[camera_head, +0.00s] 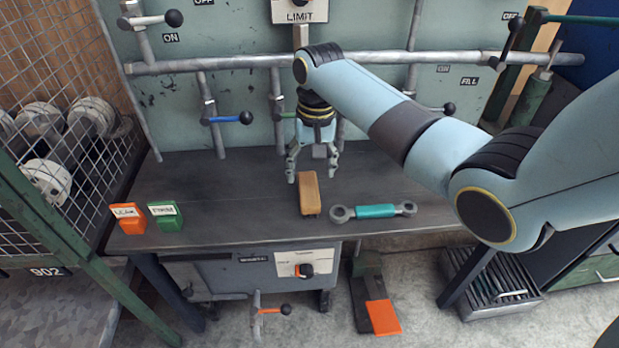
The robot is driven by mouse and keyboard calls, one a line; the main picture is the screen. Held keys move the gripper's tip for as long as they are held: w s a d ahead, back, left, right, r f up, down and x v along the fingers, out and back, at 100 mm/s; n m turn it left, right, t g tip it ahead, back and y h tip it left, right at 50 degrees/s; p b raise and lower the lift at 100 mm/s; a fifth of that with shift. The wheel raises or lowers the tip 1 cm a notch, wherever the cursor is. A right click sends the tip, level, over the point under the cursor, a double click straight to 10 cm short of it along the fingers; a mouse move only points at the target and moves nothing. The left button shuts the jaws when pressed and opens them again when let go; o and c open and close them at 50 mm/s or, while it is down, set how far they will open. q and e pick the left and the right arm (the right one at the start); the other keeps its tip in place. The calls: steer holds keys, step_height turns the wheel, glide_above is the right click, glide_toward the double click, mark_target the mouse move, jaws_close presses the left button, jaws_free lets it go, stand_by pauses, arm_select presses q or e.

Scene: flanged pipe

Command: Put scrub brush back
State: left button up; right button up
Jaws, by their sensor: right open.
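The scrub brush, which I take to be the tan block with the reddish-brown front end (310,192), lies on the dark workbench (240,195) near its middle. I cannot tell whether a finger touches the brush. My left gripper is not in view.
A wrench-like tool with a teal grip (375,211) lies right of the brush. An orange tag block (129,217) and a green one (166,215) stand at the bench's left. Pipes with levers (231,118) run along the back panel. The bench's left middle is clear.

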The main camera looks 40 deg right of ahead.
step_height(320, 180, up, 5)
steer(key=shift+d+f+p, duration=0.1)
steer(key=shift+p, duration=0.4)
steer(key=shift+o, duration=0.5)
steer(key=shift+r, duration=0.3)
steer(key=t+h, duration=0.3)
glide_above(309, 189)
steer(key=s, duration=0.1)
steer(key=f, duration=0.6)
steer(key=shift+s+a+f, duration=0.15)
steer(key=shift+a+f, duration=0.1)
steer(key=shift+a, duration=0.05)
steer(key=b+x, duration=0.1)
steer(key=x, duration=0.1)
steer(key=b+x, duration=0.1)
steer(key=x, duration=0.2)
steer(key=shift+a+f, duration=0.15)
steer(key=shift+f, duration=0.1)
steer(key=shift+t, duration=0.3)
steer(key=shift+f, duration=0.25)
